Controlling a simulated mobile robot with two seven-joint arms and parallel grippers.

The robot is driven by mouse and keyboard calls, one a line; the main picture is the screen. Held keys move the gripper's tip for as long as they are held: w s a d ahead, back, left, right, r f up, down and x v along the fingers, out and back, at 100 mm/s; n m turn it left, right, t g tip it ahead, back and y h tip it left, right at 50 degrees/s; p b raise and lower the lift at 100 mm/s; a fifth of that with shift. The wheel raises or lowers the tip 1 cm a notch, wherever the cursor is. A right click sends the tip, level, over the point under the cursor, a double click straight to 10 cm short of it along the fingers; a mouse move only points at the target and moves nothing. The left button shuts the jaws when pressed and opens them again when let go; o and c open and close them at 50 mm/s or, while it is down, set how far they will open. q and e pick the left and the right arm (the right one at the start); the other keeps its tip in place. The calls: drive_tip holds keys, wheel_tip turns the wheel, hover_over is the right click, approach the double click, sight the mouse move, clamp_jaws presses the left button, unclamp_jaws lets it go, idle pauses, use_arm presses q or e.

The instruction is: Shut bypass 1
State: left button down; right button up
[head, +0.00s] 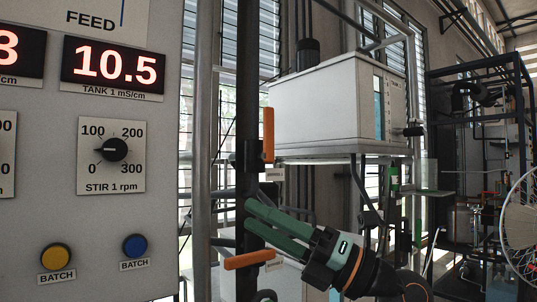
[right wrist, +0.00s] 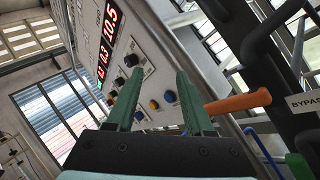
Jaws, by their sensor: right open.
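Two orange valve handles show on a dark vertical pipe in the head view. The upper handle (head: 268,135) stands upright along the pipe; the lower handle (head: 249,259) lies about level, across it. Their small tags are unreadable there. My right gripper (head: 250,214) has green fingers, spread apart and empty, between the two handles and just above the lower one. In the right wrist view, an orange handle (right wrist: 238,103) lies just right of the right finger, outside the open jaws (right wrist: 157,88). A label (right wrist: 305,103) beside it begins "BYPASS"; its number is cut off.
A grey control panel (head: 120,220) with displays, a STIR 1 knob (head: 115,149), a yellow button (head: 56,256) and a blue button (head: 135,245) fills the left. A grey box (head: 325,105) stands on a shelf behind the pipe. Metal frames stand at right.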

wheel_tip(320, 180, up, 6)
drive_tip(key=n+t+h+b, duration=0.1)
drive_tip(key=n+h, duration=0.3)
drive_tip(key=h, duration=0.1)
drive_tip(key=m+t+h+b, duration=0.1)
drive_tip(key=m+t+h, duration=0.1)
drive_tip(key=t+h, duration=0.4)
approach(271, 123)
drive_tip(key=p+x, duration=0.3)
drive_tip(key=x, duration=0.2)
drive_tip(key=shift+w+a+r, duration=0.1)
drive_tip(key=shift+w+a, duration=0.05)
drive_tip(key=shift+p+x, duration=0.85)
drive_tip(key=shift+x, duration=0.3)
drive_tip(key=shift+w+a, duration=0.25)
drive_tip(key=shift+w, duration=0.1)
drive_tip(key=shift+w+a, duration=0.2)
drive_tip(key=shift+w, duration=0.1)
drive_tip(key=c, duration=0.6)
clamp_jaws()
use_arm(q)
drive_tip(key=shift+a+r, duration=0.45)
drive_tip(key=shift+r, duration=0.4)
drive_tip(key=shift+s+f, duration=0.2)
